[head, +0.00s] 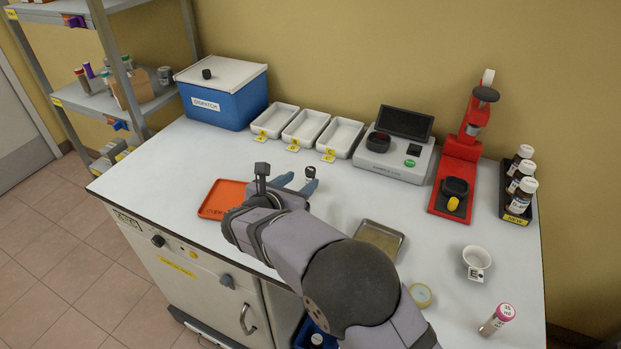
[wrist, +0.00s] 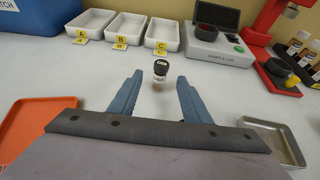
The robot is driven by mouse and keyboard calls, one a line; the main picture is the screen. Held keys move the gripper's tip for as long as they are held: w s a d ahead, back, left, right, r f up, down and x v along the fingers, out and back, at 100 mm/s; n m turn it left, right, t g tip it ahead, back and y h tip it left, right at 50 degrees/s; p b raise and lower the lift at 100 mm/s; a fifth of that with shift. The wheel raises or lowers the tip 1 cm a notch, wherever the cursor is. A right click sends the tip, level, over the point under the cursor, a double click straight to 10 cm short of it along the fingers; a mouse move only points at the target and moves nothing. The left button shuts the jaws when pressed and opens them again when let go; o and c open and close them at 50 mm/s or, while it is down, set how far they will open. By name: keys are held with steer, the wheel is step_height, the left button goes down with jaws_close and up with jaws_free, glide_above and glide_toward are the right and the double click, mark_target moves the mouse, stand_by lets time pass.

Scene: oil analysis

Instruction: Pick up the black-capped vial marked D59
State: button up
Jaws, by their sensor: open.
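A small vial with a black cap (wrist: 160,68) stands upright on the white bench in the wrist view, ahead of and between my fingers. Its cap bears a light marking, too small to read for certain. In the head view the black cap (head: 310,171) shows just beyond my fingertips, with the lower part of the vial partly hidden. My gripper (head: 298,183) is open, its two blue-grey fingers apart on either side of the line to the vial. Nothing is held between them.
An orange tray (head: 215,200) lies left of my gripper and a metal tray (head: 380,238) right of it. White bins marked A, B and C (head: 305,127), a blue dispatch box (head: 222,108), a sample device (head: 395,158) and a red press (head: 458,170) stand behind.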

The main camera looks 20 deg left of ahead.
mark_target(308, 176)
steer(key=shift+p+x, duration=1)
steer(key=shift+x, duration=1.6)
steer(key=shift+d, duration=0.1)
jaws_close()
